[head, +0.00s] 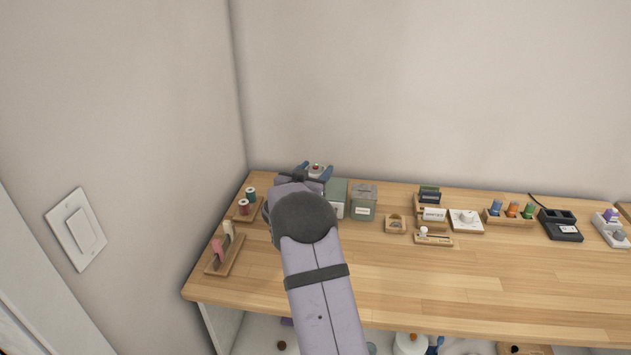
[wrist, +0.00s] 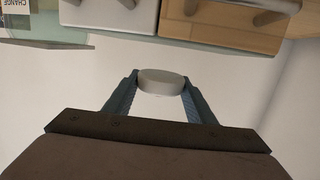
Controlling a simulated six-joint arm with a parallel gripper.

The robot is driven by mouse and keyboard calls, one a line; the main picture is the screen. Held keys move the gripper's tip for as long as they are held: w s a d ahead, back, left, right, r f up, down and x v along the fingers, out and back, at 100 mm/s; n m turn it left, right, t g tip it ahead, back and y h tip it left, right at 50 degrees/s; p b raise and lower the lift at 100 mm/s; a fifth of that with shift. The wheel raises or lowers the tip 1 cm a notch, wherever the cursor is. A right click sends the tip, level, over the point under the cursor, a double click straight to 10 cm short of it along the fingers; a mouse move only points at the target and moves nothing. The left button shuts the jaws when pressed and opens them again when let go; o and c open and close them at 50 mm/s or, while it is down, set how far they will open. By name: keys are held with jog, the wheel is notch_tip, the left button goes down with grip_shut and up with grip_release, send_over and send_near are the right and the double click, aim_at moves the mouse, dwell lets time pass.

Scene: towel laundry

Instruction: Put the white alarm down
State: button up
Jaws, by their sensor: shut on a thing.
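My gripper (head: 314,171) is at the back left of the wooden table, over the area beside the lidded boxes. Its blue fingers are shut on the white alarm (head: 317,168), which shows a red spot on top in the head view. In the wrist view my gripper (wrist: 160,84) has the pale rounded alarm (wrist: 161,79) between its fingertips. A pale wall-like surface fills the background there. My own arm hides the table just below and in front of the gripper, and I cannot tell whether the alarm touches anything underneath.
A grey-green box (head: 362,205) and a pale box with a green lid (head: 338,192) stand right of my gripper. Spools in a wooden holder (head: 242,212) stand to the left. Small holders and a black charger (head: 560,226) line the back right. The front of the table (head: 430,290) is clear.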

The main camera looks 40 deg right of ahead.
jog(key=shift+f, duration=1.8)
jog(key=shift+f, duration=0.2)
jog(key=o, duration=1.1)
jog(key=shift+c, duration=0.2)
jog(key=shift+r, duration=0.1)
jog(key=shift+r+p, duration=0.15)
jog(key=shift+p, duration=0.15)
jog(key=shift+s+a, duration=0.2)
jog(key=shift+a, duration=0.25)
jog(key=b+v, duration=0.2)
jog(key=v, duration=0.9)
